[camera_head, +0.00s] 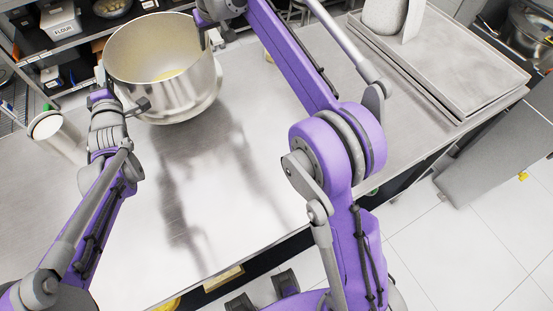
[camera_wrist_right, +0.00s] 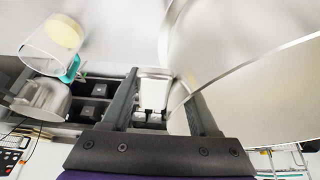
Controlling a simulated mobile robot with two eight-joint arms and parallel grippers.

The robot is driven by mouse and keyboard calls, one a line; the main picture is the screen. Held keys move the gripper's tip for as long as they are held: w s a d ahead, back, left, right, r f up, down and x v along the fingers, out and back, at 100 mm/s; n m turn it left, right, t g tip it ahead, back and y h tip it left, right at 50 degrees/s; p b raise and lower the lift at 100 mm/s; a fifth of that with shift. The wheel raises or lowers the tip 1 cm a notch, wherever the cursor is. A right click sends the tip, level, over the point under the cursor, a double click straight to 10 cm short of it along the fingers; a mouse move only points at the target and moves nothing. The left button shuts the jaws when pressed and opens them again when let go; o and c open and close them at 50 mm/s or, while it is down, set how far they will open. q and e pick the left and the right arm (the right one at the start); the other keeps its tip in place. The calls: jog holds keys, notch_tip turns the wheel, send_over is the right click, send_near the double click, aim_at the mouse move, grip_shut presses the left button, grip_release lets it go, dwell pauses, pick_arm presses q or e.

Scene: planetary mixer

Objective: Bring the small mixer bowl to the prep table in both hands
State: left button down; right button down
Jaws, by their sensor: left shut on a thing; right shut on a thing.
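The mixer bowl (camera_head: 185,97) is a shiny steel bowl with a little pale yellow matter inside. It is upright at the far left of the steel prep table (camera_head: 225,200) in the head view; I cannot tell whether its base touches the top. My left gripper (camera_head: 108,90) is shut on the bowl's left side. My right gripper (camera_head: 207,32) is shut at its right rim, partly hidden by my arm. In the right wrist view the bowl (camera_wrist_right: 260,90) fills the right side, and a pale metal piece (camera_wrist_right: 154,90) shows between the fingers.
A pale cylindrical container (camera_head: 46,125) stands left of my left wrist. Metal trays (camera_head: 460,75) lie at the table's right end. Shelves with a flour bin (camera_head: 60,22) are behind at the left. The table's middle and front are clear.

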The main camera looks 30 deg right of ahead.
pick_arm(q)
jog(key=shift+a+f, duration=0.15)
jog(key=shift+f, duration=0.55)
pick_arm(e)
jog(key=shift+d+f, duration=0.1)
jog(key=shift+f, duration=0.55)
pick_arm(q)
jog(key=c, duration=0.7)
grip_release()
jog(key=shift+c, duration=0.2)
jog(key=shift+s, duration=0.1)
pick_arm(e)
jog(key=shift+c, duration=0.4)
grip_release()
pick_arm(q)
jog(key=shift+s, duration=0.1)
jog(key=s, duration=0.8)
jog(key=shift+s+a+f, duration=0.2)
jog(key=shift+s+f, duration=0.1)
jog(key=shift+s, duration=0.1)
pick_arm(e)
jog(key=shift+s+r, duration=0.1)
jog(key=shift+s, duration=0.05)
jog(key=v, duration=0.8)
jog(key=shift+r, duration=0.25)
